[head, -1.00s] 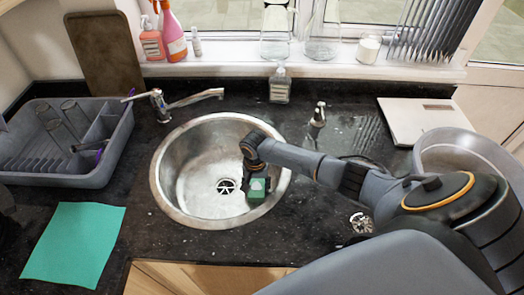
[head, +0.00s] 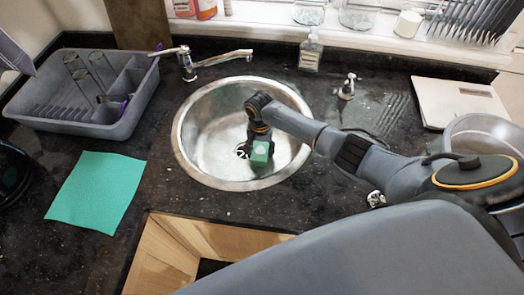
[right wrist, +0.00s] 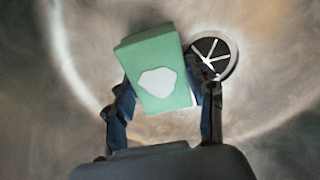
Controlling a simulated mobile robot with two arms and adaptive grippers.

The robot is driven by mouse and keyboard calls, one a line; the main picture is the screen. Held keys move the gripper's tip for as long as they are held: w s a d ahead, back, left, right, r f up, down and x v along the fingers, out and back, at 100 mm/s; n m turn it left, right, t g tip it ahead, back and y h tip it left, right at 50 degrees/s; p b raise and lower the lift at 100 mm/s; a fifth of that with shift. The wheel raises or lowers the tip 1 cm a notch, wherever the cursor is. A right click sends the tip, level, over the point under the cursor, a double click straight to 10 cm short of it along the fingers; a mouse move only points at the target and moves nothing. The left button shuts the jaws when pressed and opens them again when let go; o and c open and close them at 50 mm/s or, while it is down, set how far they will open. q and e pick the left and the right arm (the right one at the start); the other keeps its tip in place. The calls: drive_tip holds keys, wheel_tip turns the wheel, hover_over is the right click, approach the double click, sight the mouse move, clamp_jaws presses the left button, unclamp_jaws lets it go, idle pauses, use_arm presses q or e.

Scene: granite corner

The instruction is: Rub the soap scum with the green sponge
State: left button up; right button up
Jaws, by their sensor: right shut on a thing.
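The green sponge (head: 260,152) is a small block with a pale patch on one face. It is held inside the round steel sink (head: 184,150), just right of the drain. My right gripper (head: 258,142) reaches down into the basin and is shut on the sponge. In the right wrist view the sponge (right wrist: 158,72) sits tilted between the two fingers, beside the drain (right wrist: 213,57). Whitish, hazy marks show on the steel there; I cannot tell soap scum from reflections. Whether the sponge touches the steel is unclear. My left gripper is not in view.
A grey dish rack (head: 75,122) with glasses stands left, and a teal cloth (head: 95,192) lies before it. The tap (head: 215,60) is behind the sink. A soap bottle (head: 310,52), a scale (head: 462,98) and a metal bowl (head: 485,130) are to the right.

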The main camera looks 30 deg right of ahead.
sight(283, 155)
drive_tip(key=shift+w+d, duration=0.35)
drive_tip(key=shift+w, duration=0.1)
drive_tip(key=shift+s+d+r, duration=0.1)
drive_tip(key=shift+s+d, duration=0.05)
drive_tip(key=shift+d, duration=0.1)
drive_tip(key=shift+s+d+p, duration=0.5)
drive_tip(key=shift+d+p, duration=0.1)
drive_tip(key=shift+p, duration=0.2)
drive_tip(key=shift+s+d+f+p, duration=0.2)
drive_tip(key=shift+s+d+p, duration=0.35)
drive_tip(key=shift+d, duration=0.2)
drive_tip(key=shift+s+d+r+p, duration=0.15)
drive_tip(key=shift+s+d+p, duration=0.4)
drive_tip(key=shift+d+p, duration=0.15)
drive_tip(key=shift+s+d+p, duration=0.45)
drive_tip(key=shift+s+d, duration=0.05)
drive_tip(key=shift+d, duration=0.15)
drive_tip(key=shift+s+d, duration=0.1)
drive_tip(key=shift+d, duration=0.1)
